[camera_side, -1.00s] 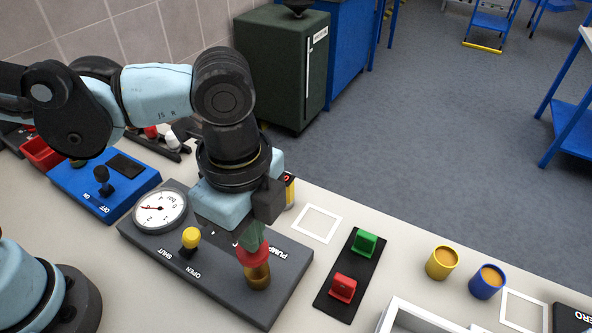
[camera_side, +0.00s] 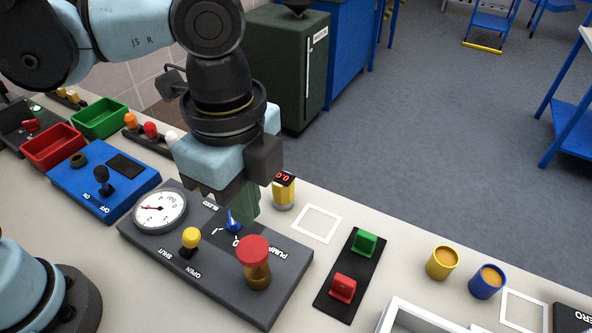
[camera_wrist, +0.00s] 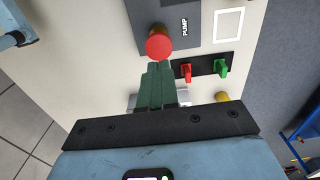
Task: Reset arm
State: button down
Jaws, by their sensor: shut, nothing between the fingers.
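My gripper (camera_side: 244,207) is shut and empty, with its green fingers together. In the side view it hangs above the grey pump panel (camera_side: 210,283), behind the red-topped plunger (camera_side: 254,262) and apart from it. The plunger stands upright on a brass body. In the wrist view the gripper (camera_wrist: 160,68) points toward the red plunger top (camera_wrist: 159,44). The panel also bears a round dial gauge (camera_side: 159,209), a yellow-knobbed SHUT/OPEN lever (camera_side: 191,239) and a blue BLEED knob (camera_side: 233,223), which the gripper partly covers.
Right of the panel is a black plate with a green switch (camera_side: 364,243) and a red switch (camera_side: 343,287). A blue box with a joystick (camera_side: 103,183) is at left. Yellow (camera_side: 441,263) and blue (camera_side: 487,281) cups stand at right.

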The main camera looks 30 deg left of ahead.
jog(key=w+a+f+n+t, duration=0.2)
jog(key=w+a+n+t, duration=0.1)
jog(key=a+n, duration=0.6)
jog(key=w+a+f+n+t, duration=0.2)
jog(key=a+n, duration=0.6)
jog(key=a, duration=0.7)
jog(key=shift+w+a+f+n+t, duration=0.2)
jog(key=shift+w+n+t, duration=0.35)
jog(key=shift+t, duration=0.55)
